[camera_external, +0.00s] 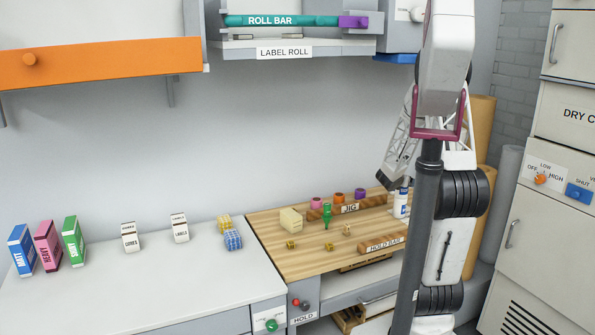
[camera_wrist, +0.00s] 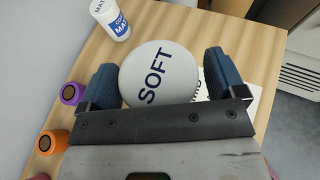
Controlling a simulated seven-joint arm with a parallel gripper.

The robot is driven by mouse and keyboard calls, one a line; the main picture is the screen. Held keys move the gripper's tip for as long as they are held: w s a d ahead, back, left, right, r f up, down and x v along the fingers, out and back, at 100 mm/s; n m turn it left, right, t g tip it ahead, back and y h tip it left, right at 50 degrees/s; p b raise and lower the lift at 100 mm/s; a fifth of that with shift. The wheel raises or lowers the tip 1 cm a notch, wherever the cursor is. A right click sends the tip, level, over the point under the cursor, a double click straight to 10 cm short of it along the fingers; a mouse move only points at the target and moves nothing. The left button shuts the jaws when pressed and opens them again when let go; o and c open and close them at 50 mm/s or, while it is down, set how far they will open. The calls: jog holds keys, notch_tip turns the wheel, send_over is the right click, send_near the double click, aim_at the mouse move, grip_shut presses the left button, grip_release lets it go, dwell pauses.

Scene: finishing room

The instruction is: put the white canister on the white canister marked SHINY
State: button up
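A white canister with a round lid reading SOFT (camera_wrist: 158,76) sits between the two blue fingers of my gripper (camera_wrist: 160,80) in the wrist view. My arm hides part of that area. I cannot read SHINY anywhere; a partly covered white surface with lettering (camera_wrist: 244,96) shows by the right finger.
A purple spool (camera_wrist: 72,93) and an orange spool (camera_wrist: 53,142) are left of my gripper. The HOLD BAR (camera_external: 384,245) lies near the front of the wooden top (camera_external: 275,232). A cream block (camera_external: 291,220) and a green item stand farther left.

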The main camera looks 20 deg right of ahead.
jog(key=shift+r, duration=0.15)
jog(key=shift+v, duration=0.75)
jog(key=v, duration=1)
jog(key=shift+a, duration=0.2)
jog(key=shift+s, duration=0.15)
jog(key=s+a+r+m+g+y, duration=0.1)
jog(key=s+a+r+m+y, duration=0.2)
jog(key=s+a+m, duration=0.4)
jog(key=s+a+r+m+g+y, duration=0.1)
jog(key=s+a+r+m+y, duration=0.2)
jog(key=s+a+m+y, duration=0.2)
jog(key=s+a+r+m+g+y, duration=0.1)
jog(key=s+a+r+m+y, duration=0.3)
jog(key=s+a+m, duration=0.7)
jog(key=shift+s+a+m, duration=0.25)
jog(key=shift+a+m, duration=0.05)
jog(key=shift+a, duration=0.65)
